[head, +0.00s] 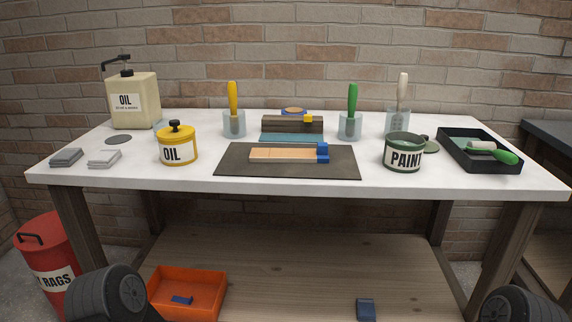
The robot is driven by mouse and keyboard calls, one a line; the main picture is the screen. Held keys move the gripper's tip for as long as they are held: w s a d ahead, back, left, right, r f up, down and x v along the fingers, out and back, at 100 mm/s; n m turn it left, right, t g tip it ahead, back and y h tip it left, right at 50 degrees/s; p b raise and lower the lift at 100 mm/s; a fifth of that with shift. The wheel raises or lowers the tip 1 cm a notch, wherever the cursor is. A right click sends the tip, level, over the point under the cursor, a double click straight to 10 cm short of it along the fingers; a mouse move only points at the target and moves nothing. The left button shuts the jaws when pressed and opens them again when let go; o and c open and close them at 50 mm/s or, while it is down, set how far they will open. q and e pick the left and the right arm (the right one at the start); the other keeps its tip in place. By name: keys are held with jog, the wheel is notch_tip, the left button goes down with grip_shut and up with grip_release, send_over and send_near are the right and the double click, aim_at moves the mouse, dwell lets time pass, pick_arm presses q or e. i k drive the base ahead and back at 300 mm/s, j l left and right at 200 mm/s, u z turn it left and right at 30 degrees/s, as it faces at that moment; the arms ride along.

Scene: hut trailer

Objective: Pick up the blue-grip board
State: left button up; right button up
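The blue-grip board (284,156) is a flat, pale wooden board lying on a dark mat (335,170) in the front middle of the white table. Its blue grip (323,153) is at the right end. Nothing touches it from above. Neither of my grippers shows in the head view. Only dark, rounded parts, likely of my own arms, show at the two lower corners.
A yellow oil tin (178,149) stands left of the mat and a paint can (403,156) right of it. Behind are brushes in jars (234,128) and a wooden block (285,124) with a yellow piece. A black roller tray (460,156) is at right. An orange bin (205,300) sits below.

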aim_at(319, 155)
jog(key=i+l, duration=0.1)
jog(key=l, duration=1.2)
jog(key=i+l, duration=0.15)
jog(key=l, duration=0.5)
jog(key=i+l, duration=0.1)
jog(key=l, duration=0.55)
